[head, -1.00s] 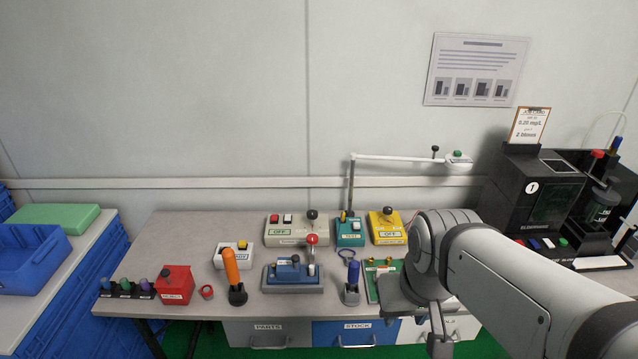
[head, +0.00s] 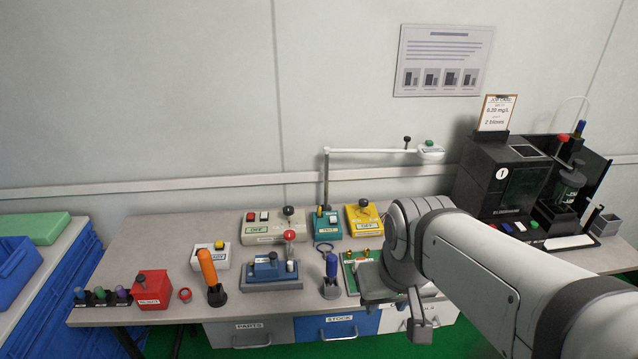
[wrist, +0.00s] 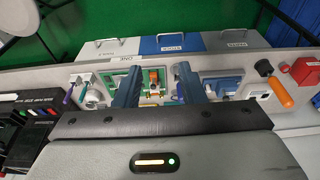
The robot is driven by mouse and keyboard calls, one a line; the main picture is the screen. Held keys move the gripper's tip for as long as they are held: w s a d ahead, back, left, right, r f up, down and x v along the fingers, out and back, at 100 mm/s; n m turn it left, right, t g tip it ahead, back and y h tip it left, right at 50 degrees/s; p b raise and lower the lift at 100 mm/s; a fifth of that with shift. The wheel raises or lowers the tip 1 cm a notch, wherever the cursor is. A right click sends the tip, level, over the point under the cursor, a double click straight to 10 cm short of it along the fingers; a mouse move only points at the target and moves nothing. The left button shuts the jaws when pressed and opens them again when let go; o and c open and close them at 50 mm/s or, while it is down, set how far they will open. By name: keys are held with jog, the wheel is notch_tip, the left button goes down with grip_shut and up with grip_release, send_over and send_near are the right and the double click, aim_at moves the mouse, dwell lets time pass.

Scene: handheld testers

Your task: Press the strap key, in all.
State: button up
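No single part is plainly readable as the strap key. A green board (head: 352,284) with small brass-coloured parts lies at the front of the bench, left of my arm; it also shows in the wrist view (wrist: 152,97). Several handheld testers with buttons and knobs stand left of it, among them a blue-grey block (head: 272,285) with a red-knobbed lever. My gripper shows in the wrist view (wrist: 158,68) with its two fingers apart and nothing held between them. The green board shows between and beyond the fingers. In the head view its fingertips are largely hidden.
A black machine (head: 491,178) with a job card (head: 496,112) stands at right. An orange handle (head: 208,268) and a blue handle (head: 331,266) stand upright. Bare bench (head: 130,245) shows at left.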

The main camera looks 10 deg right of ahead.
grip_shut()
dwell(1.5)
